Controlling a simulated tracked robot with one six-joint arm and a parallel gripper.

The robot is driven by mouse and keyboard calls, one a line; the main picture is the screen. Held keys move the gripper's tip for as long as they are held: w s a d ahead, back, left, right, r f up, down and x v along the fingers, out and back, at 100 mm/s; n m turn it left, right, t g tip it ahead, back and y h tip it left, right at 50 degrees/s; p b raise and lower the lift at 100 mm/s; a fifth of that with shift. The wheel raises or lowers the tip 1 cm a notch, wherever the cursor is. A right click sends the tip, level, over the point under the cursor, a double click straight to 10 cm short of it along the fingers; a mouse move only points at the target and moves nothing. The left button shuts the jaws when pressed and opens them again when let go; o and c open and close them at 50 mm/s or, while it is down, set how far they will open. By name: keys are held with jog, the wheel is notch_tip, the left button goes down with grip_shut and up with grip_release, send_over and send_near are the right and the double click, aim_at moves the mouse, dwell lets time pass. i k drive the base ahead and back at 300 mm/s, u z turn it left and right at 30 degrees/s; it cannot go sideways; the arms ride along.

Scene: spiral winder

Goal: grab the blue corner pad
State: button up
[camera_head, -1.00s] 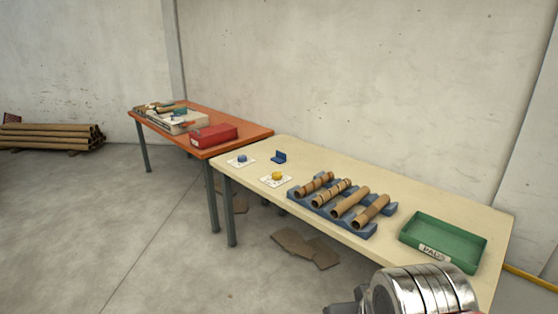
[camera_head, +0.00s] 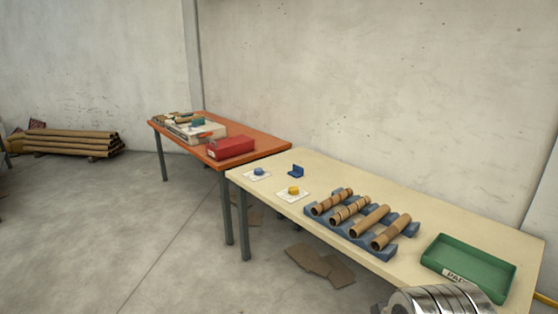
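The blue corner pad (camera_head: 296,171) is a small L-shaped blue piece. It stands on the cream table (camera_head: 460,223) near its far left end, behind two white cards with round knobs. A metallic part of my arm shows at the bottom right edge, in front of the green tray. My gripper's fingers are not visible in this view, and the pad stands clear of my arm.
A blue rack (camera_head: 345,230) with several cardboard tubes and a green tray (camera_head: 470,264) stand on the cream table. The blue knob (camera_head: 259,171) and yellow knob (camera_head: 294,190) sit near the pad. An orange table (camera_head: 270,145) with a red box (camera_head: 231,148) adjoins.

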aim_at(298, 172)
jog(key=u, duration=0.2)
jog(key=i, duration=0.85)
jog(key=u, duration=0.45)
jog(key=i, duration=2.3)
jog(key=z, duration=0.4)
jog(key=i, duration=0.75)
jog(key=z, duration=0.2)
